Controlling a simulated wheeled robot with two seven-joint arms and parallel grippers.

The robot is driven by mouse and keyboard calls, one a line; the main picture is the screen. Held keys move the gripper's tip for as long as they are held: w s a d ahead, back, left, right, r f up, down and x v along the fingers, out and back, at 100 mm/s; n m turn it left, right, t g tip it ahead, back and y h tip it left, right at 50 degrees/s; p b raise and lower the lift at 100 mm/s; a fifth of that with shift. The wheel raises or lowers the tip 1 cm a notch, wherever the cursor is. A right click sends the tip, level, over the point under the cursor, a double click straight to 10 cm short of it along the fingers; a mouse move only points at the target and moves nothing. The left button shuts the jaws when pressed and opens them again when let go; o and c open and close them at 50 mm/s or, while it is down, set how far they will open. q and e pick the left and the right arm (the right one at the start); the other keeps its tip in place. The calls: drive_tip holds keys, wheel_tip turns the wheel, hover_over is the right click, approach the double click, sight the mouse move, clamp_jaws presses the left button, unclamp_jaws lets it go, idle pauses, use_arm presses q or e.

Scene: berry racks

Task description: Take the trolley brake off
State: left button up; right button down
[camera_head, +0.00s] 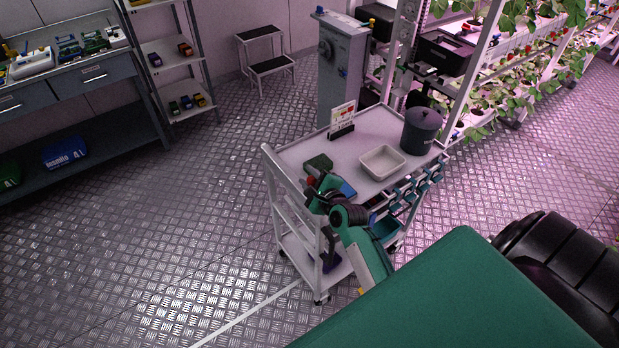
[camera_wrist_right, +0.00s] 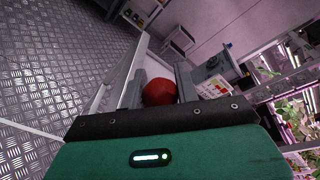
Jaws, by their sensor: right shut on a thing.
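The white trolley (camera_head: 372,125) stands in the middle of the head view, with a tall rail frame at its left end. My right gripper (camera_head: 316,184) is at that end, beside the frame. It is shut on a red knob (camera_wrist_right: 158,92), which sits between the two fingers in the right wrist view. In the head view the red knob shows only as a small spot. The arm hides what the knob is fixed to, so I cannot tell the brake's position. My left gripper is not in view.
On the trolley stand a pale tray (camera_head: 383,162), a dark lidded bin (camera_head: 421,130) and a small sign (camera_head: 342,117). Behind it are a grey cabinet (camera_head: 342,75) and plant racks (camera_head: 482,60). A step stool (camera_head: 268,62) stands farther back. The floor to the left is clear.

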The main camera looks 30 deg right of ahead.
drive_tip(key=shift+a, duration=0.1)
idle(0.4)
drive_tip(key=c, duration=1)
unclamp_jaws()
drive_tip(key=shift+c, duration=0.2)
drive_tip(key=shift+s, duration=0.1)
drive_tip(key=b+v, duration=0.3)
drive_tip(key=v, duration=1)
drive_tip(key=shift+s+b, duration=0.3)
drive_tip(key=shift+c, duration=0.2)
